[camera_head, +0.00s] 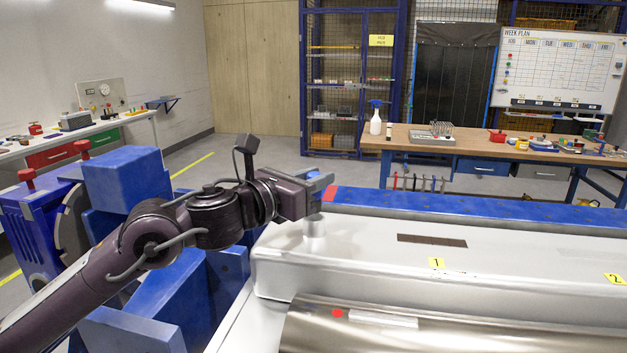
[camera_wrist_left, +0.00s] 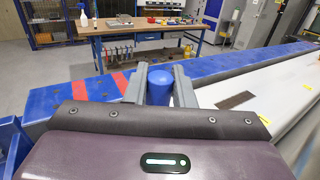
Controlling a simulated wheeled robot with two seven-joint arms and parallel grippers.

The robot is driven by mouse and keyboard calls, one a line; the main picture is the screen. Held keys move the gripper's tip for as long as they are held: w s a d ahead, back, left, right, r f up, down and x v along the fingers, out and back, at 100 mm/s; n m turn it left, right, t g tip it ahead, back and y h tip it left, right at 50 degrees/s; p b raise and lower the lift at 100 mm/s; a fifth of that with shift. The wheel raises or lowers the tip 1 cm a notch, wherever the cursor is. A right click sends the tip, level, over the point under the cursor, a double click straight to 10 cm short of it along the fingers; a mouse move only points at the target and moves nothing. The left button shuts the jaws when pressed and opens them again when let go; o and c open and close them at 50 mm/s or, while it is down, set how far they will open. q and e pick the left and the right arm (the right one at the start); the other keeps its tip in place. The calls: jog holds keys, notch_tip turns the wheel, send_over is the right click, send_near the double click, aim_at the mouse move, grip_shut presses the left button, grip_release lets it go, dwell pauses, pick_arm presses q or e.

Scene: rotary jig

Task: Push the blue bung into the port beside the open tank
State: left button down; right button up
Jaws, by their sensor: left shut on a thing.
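My left gripper (camera_head: 322,187) is at the left end of the long white machine body (camera_head: 360,262). In the left wrist view, its two grey fingers (camera_wrist_left: 159,86) are shut on the blue bung (camera_wrist_left: 160,84), a round-topped cylinder standing between them. In the head view the bung is largely hidden by the gripper. My right gripper is out of view.
A blue beam (camera_head: 450,205) with a red patch runs behind the white body. A dark slot (camera_head: 432,240) and yellow labels 1 (camera_head: 437,263) and 2 (camera_head: 614,279) mark its top. A shiny rounded steel cover (camera_head: 400,335) lies in front. Blue machine blocks (camera_head: 125,180) stand left.

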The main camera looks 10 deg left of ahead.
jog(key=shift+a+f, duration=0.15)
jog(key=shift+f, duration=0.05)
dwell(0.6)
